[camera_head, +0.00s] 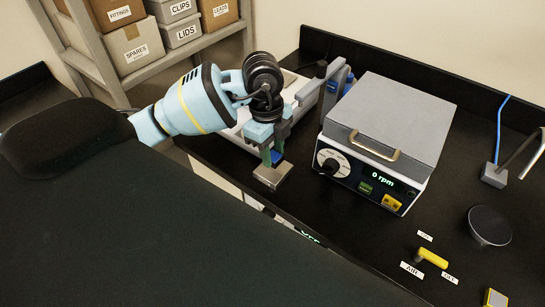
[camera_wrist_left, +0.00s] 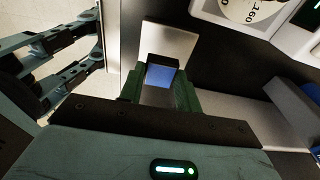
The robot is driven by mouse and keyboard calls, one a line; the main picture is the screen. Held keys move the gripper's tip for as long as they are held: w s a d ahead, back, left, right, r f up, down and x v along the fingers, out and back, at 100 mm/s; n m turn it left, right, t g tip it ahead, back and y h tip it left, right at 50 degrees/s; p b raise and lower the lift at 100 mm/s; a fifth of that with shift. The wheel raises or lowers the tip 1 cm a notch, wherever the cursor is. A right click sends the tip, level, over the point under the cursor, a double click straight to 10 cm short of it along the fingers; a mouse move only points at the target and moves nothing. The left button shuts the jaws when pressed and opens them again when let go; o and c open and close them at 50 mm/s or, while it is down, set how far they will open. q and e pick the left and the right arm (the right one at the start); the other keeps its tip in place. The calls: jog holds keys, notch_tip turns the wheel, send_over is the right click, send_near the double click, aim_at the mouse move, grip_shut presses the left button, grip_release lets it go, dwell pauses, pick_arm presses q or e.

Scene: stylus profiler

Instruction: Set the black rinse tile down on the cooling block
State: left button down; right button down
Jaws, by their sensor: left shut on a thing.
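My left gripper (camera_head: 272,160) points down near the front edge of the black counter. Its green fingers, also in the left wrist view (camera_wrist_left: 160,92), are shut on a small piece with a dark edge and a blue-looking face (camera_wrist_left: 160,75), which appears to be the black rinse tile. Directly below it is a grey metal block (camera_head: 272,176), likely the cooling block, also seen beyond the fingers in the left wrist view (camera_wrist_left: 170,40). I cannot tell whether the held piece touches the block. My right gripper is not in view.
A grey-lidded spin unit (camera_head: 385,130) reading 0 rpm stands just right of the gripper. A white instrument (camera_head: 303,95) is behind the gripper. A round dark disc (camera_head: 490,225) and a yellow valve handle (camera_head: 432,259) are at right. Counter between spin unit and disc is clear.

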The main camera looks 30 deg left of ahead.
aim_at(272, 153)
pick_arm(q)
jog(key=shift+w+a, duration=0.2)
jog(key=shift+w, duration=0.05)
jog(key=shift+f, duration=1.8)
jog(key=shift+f, duration=0.2)
jog(key=c, duration=1)
grip_release()
jog(key=shift+r, duration=0.1)
notch_tip(272, 153, up, 12)
jog(key=a, duration=0.1)
jog(key=shift+a, duration=0.25)
